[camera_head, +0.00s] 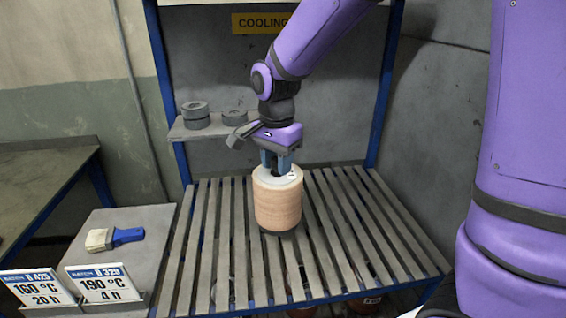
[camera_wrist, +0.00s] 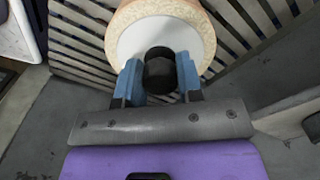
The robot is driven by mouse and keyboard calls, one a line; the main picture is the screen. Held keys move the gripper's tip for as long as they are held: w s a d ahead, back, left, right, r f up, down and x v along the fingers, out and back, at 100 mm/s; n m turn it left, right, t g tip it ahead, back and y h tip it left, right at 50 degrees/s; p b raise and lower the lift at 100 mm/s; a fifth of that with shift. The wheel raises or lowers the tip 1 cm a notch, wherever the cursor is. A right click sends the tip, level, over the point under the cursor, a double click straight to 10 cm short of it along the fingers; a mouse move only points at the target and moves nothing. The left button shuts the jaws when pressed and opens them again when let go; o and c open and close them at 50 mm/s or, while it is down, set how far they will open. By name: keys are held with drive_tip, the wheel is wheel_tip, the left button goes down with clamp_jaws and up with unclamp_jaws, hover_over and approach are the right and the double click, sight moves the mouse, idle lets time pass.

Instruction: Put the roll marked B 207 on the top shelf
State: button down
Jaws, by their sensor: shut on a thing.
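A peach-coloured roll (camera_head: 278,205) with a pale top is upright at the slatted shelf (camera_head: 205,255); I cannot tell if its dark base touches the slats. No marking on it is readable, so I cannot confirm B 207. My gripper (camera_head: 277,168) comes from above with its blue fingers at the middle of the roll's top. In the wrist view, my gripper (camera_wrist: 160,80) is shut on the black core end in the roll's white face (camera_wrist: 133,40); the roll's lower part is cut off.
A small side shelf (camera_head: 178,132) holds grey discs (camera_head: 195,112). Left are a brush (camera_head: 115,237) and signs (camera_head: 100,283) reading 160 °C and 190 °C. A yellow COOLING sign (camera_head: 258,23) hangs behind. Blue posts (camera_head: 385,85) flank the rack. Reddish things show beneath the slats. Slats around the roll are bare.

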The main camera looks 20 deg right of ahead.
sight(273, 172)
drive_tip(key=shift+w+a, duration=0.35)
drive_tip(key=shift+w, duration=0.1)
drive_tip(key=shift+f, duration=1.9)
drive_tip(key=c, duration=0.8)
unclamp_jaws()
drive_tip(key=shift+s, duration=0.1)
wheel_tip(273, 172, up, 11)
drive_tip(key=shift+r, duration=0.6)
drive_tip(key=shift+d+r, duration=0.1)
